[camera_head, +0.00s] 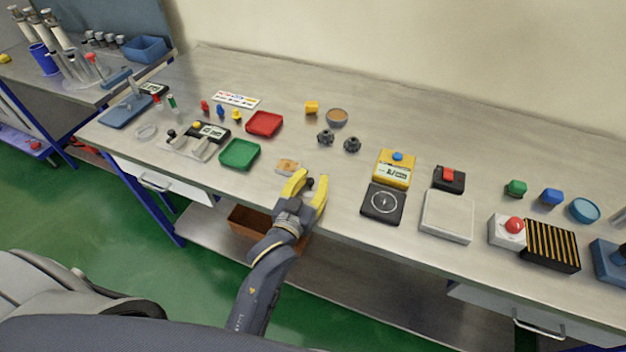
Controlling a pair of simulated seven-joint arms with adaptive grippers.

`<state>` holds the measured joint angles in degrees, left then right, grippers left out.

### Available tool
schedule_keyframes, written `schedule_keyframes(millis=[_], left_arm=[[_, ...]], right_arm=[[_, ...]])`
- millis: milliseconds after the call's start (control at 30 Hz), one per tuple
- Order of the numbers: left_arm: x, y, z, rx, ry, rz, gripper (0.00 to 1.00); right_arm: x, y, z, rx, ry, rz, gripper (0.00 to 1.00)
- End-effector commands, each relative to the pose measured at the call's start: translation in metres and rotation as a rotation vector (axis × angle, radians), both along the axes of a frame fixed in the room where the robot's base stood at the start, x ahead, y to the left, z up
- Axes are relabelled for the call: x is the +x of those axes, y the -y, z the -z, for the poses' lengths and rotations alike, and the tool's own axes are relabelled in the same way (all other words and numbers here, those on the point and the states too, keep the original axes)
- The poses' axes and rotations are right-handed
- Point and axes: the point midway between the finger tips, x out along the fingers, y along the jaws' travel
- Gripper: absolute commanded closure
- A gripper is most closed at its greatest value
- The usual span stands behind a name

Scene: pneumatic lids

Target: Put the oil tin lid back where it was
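My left gripper (312,177) is over the front part of the bench, with its yellow fingers apart. A small dark shape shows between the fingers; I cannot tell whether it is a separate thing or part of the gripper. A small tan and white piece (288,166) lies just left of the fingertips. Two dark, knobbed round pieces (325,137) stand further back on the bench. A round dish with a brown top (337,117) and a small yellow piece (311,107) are behind them. I cannot tell which thing is the oil tin or its lid. My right gripper is not in view.
Green (239,154) and red (264,123) trays lie to the left. A yellow box with a blue button (393,167), a black square plate (382,204) and a white scale-like block (446,217) stand right. The bench's back strip is mostly clear.

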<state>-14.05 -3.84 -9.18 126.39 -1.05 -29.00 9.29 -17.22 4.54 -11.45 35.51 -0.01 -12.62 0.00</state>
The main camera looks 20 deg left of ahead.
Motion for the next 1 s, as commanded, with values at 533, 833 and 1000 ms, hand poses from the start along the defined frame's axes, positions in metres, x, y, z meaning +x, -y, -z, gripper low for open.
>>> schedule_keyframes(millis=[533, 833, 1000], left_arm=[[-0.082, -0.006, -0.001, -0.001, -0.004, 0.001, 0.73], [-0.111, -0.009, -0.003, 0.001, -0.001, 0.0, 0.73], [-0.117, -0.009, -0.004, 0.001, -0.001, 0.0, 0.73]], right_arm=[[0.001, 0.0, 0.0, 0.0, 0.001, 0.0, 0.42], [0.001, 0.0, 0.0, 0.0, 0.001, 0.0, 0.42], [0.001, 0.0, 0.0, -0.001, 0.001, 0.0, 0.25]])
